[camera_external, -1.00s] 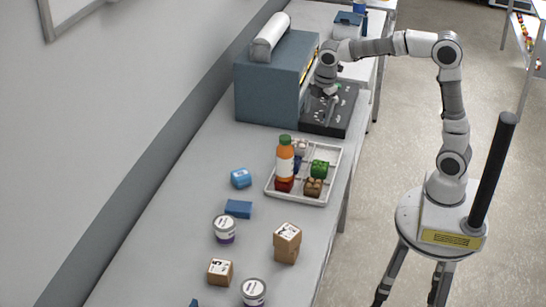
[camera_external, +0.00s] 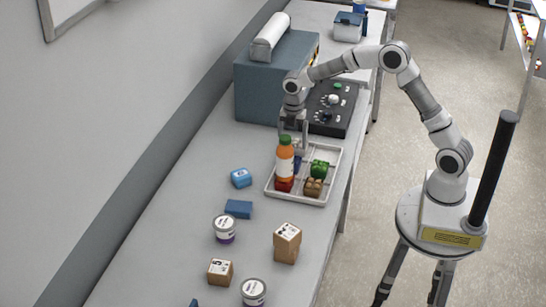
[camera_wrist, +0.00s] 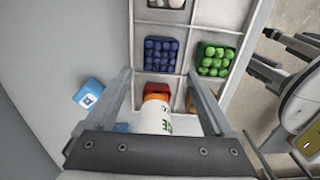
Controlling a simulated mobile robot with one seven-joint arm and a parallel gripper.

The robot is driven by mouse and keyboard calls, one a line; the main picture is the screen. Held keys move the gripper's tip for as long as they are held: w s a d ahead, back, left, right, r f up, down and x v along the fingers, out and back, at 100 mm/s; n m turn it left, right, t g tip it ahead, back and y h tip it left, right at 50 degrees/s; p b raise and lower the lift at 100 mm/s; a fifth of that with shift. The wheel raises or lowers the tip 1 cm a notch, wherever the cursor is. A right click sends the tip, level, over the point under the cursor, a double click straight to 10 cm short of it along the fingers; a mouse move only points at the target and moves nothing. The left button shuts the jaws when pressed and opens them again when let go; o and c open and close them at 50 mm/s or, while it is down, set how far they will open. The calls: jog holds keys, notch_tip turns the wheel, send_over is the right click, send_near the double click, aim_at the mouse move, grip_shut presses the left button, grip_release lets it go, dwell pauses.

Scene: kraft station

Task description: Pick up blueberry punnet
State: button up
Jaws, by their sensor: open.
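The blueberry punnet (camera_wrist: 160,54), full of dark blue berries, sits in a compartment of the white divided tray (camera_wrist: 147,15). In the external view a little of its blue (camera_external: 297,161) shows, mostly hidden behind the bottle and gripper. My gripper (camera_wrist: 160,76) is open and empty, pointing down above the tray. In the wrist view the blueberry punnet lies just past the fingertips, and the bottle (camera_wrist: 154,118) shows between the fingers. In the external view my gripper (camera_external: 301,147) is at the tray's far side, just behind the orange bottle (camera_external: 285,163).
A green punnet (camera_wrist: 214,60) stands right of the blueberries, and a red punnet (camera_wrist: 157,88) is in the compartment below. A brown punnet (camera_external: 313,187) shares the tray. A blue-grey machine (camera_external: 270,80) and black control panel (camera_external: 333,108) stand behind. Cans and boxes lie in front.

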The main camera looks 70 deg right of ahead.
notch_tip(320, 180, down, 10)
jog(key=shift+a+r, duration=0.15)
jog(key=shift+r, duration=0.05)
dwell(0.3)
jog(key=c, duration=1.2)
